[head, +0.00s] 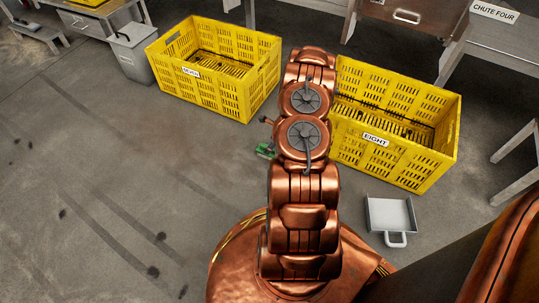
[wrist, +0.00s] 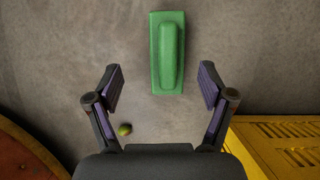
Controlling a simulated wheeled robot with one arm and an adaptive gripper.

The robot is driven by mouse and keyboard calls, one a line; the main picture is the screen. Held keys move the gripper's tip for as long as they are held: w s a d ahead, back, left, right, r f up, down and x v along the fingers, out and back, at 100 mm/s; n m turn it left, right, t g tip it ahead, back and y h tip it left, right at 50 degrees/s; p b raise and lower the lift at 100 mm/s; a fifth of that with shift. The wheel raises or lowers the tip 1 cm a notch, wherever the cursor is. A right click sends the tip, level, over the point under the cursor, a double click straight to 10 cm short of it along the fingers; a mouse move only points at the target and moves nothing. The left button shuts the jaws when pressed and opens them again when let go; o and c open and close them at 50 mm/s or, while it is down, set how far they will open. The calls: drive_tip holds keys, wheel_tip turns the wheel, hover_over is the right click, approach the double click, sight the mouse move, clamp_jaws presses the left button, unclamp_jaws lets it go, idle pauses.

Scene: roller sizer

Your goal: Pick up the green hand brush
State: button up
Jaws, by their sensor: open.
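The green hand brush (wrist: 168,52) lies on the grey floor in the wrist view, its long side running up and down the picture. My gripper (wrist: 163,88) is open, with its two fingers apart and nothing between them. The brush lies ahead of the fingertips, roughly centred between them, and its near end comes about level with the tips. In the head view a small part of the green brush (head: 265,151) shows on the floor just left of my arm. My arm hides the rest of it there, and the gripper is hidden too.
A yellow crate marked EIGHT (head: 405,157) stands right of my arm; another yellow crate (head: 200,88) stands left. A grey dustpan (head: 391,216) lies on the floor at right. A small olive-green round thing (wrist: 124,130) lies by the left finger. The floor at left is mostly clear.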

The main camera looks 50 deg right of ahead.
sight(259, 150)
drive_tip(key=shift+s+d+f, duration=0.15)
drive_tip(key=shift+d+f, duration=0.05)
drive_tip(key=shift+f, duration=0.65)
drive_tip(key=shift+b+x, duration=0.5)
drive_tip(key=shift+x, duration=0.35)
drive_tip(key=shift+w+d+b+x, duration=0.15)
drive_tip(key=shift+b+x, duration=0.55)
drive_tip(key=shift+x, duration=0.55)
drive_tip(key=shift+w+d+b+x, duration=0.1)
drive_tip(key=shift+d+b+x, duration=0.1)
drive_tip(key=shift+b+x, duration=0.8)
drive_tip(key=shift+w+a+f+p, duration=0.1)
drive_tip(key=shift+w+f+p, duration=0.1)
drive_tip(key=shift+p, duration=0.1)
drive_tip(key=shift+c, duration=0.3)
drive_tip(key=c, duration=1.3)
drive_tip(key=shift+o, duration=0.2)
drive_tip(key=shift+r, duration=0.15)
